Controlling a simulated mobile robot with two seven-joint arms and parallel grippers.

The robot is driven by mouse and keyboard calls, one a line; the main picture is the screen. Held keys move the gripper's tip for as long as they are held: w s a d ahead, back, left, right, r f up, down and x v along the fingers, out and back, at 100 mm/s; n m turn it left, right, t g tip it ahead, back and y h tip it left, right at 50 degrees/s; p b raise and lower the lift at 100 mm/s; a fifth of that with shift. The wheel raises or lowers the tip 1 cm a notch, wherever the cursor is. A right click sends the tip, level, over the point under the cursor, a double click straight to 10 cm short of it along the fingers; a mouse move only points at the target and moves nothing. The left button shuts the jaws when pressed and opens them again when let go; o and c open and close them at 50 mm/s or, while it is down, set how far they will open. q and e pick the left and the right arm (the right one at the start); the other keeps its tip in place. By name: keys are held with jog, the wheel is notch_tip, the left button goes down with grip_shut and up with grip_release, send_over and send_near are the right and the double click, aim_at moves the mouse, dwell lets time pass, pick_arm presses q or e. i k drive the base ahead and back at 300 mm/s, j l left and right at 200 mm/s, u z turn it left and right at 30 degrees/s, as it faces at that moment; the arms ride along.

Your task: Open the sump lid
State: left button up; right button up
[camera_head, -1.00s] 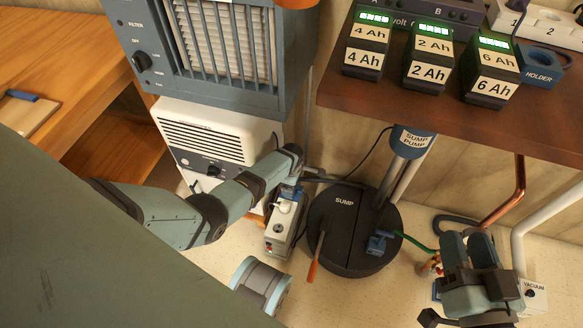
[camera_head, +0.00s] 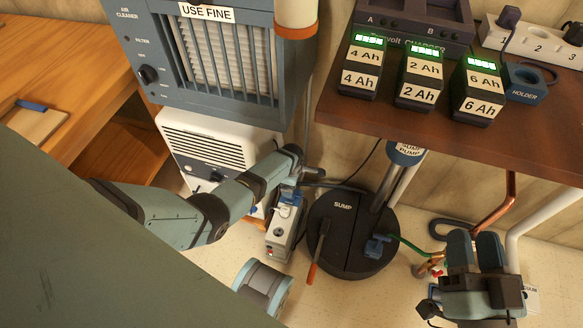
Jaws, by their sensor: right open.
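The sump (camera_head: 334,240) is a round black pit cover on the floor, marked "SUMP", with a seam across it. Its lid lies flat and looks closed. A dark lever with an orange grip (camera_head: 311,274) lies at its front left edge. A blue fitting (camera_head: 376,246) with a green hose sits on its right side. My right gripper (camera_head: 475,248) is right of the sump, apart from it, with its two blue-grey fingers spread and nothing seen between them.
A bench (camera_head: 430,125) with several batteries overhangs the back right. A pump pipe (camera_head: 398,180) rises from the sump. A white power strip (camera_head: 285,228) stands left of the sump. Copper and white pipes (camera_head: 500,205) run behind my right gripper.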

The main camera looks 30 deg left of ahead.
aim_at(330, 223)
jog(key=k, duration=1.5)
